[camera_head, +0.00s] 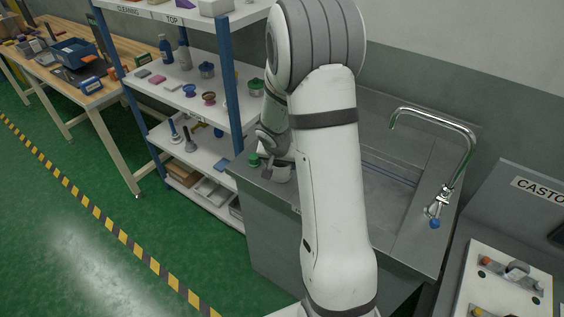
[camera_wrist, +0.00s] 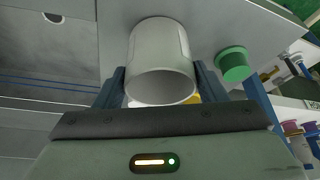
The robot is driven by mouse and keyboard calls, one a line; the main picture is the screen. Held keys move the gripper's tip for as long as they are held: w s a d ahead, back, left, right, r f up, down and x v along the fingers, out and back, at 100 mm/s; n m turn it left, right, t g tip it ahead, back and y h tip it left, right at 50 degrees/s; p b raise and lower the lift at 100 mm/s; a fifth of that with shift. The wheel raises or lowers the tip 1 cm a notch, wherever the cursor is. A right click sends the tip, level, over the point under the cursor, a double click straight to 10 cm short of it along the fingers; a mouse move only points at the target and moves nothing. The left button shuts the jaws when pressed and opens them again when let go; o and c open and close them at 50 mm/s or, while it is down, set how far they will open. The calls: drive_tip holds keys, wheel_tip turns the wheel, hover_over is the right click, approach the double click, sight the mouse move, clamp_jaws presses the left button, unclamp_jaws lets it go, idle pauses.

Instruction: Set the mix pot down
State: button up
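The mix pot, a pale cylinder with an open mouth, fills the top middle of the wrist view (camera_wrist: 160,45). In the head view a small part of the pot (camera_head: 282,174) shows at the left end of the sink counter, partly hidden by my arm. My gripper (camera_wrist: 160,78) has one finger on each side of the pot, close against its wall, and appears shut on it. I cannot tell whether the pot's base touches the counter (camera_head: 257,184).
A green cylinder (camera_wrist: 233,65) is beside the pot; it also shows in the head view (camera_head: 254,160). The sink basin (camera_head: 385,200) and faucet (camera_head: 440,160) are to the right. A loaded shelf rack (camera_head: 232,90) stands close on the left.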

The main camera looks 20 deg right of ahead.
drive_tip(key=o, duration=0.3)
drive_tip(key=shift+o, duration=0.2)
drive_tip(key=shift+r+p, duration=0.35)
drive_tip(key=shift+r, duration=0.1)
drive_tip(key=v, duration=1.1)
drive_tip(key=s+a+r+n+y, duration=0.1)
drive_tip(key=s+a+r+n, duration=0.1)
drive_tip(key=s, duration=0.5)
drive_tip(key=s+a+r+n, duration=0.2)
drive_tip(key=s+a+r, duration=0.1)
drive_tip(key=s+r, duration=0.2)
drive_tip(key=s+a+r+n+y, duration=0.1)
drive_tip(key=s+a+r+n, duration=0.1)
drive_tip(key=s, duration=0.8)
drive_tip(key=shift+a+r+n+g+y+p, duration=0.35)
drive_tip(key=shift+a+r, duration=0.25)
drive_tip(key=shift+r, duration=0.2)
drive_tip(key=shift+s, duration=0.1)
